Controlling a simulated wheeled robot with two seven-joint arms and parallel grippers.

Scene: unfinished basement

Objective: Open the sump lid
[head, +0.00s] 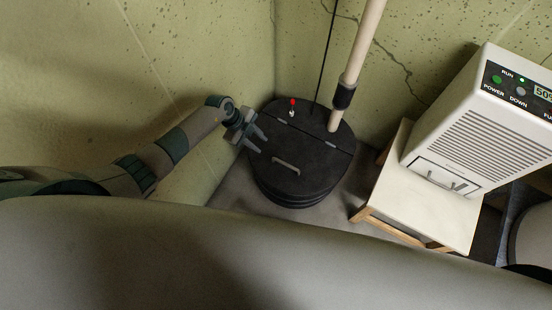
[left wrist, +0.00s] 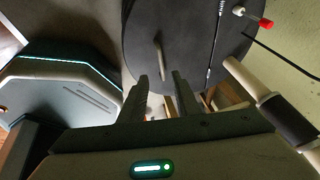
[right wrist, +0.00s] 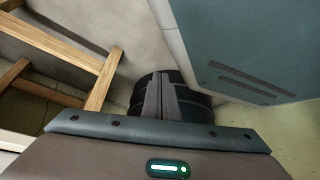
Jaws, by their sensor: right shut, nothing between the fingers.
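The sump lid (head: 310,172) is a dark round cover on a black ribbed basin in the corner. Its front flap lies flat and shut along a hinge seam, with a grey bar handle (head: 287,164) on top. In the left wrist view the lid (left wrist: 185,55) and its handle (left wrist: 158,55) show beyond my fingers. My left gripper (head: 259,141) is open and empty, over the lid's left edge and apart from the handle. My right gripper (right wrist: 160,88) is shut and empty in the right wrist view, with the black basin (right wrist: 194,98) behind its fingers.
A pale pipe (head: 358,55) with a black collar rises from the lid's back part, beside a thin black cord and a red-tipped switch (head: 292,103). A white dehumidifier (head: 478,125) sits on a wooden stool (head: 415,200) to the right. Walls close in behind and left.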

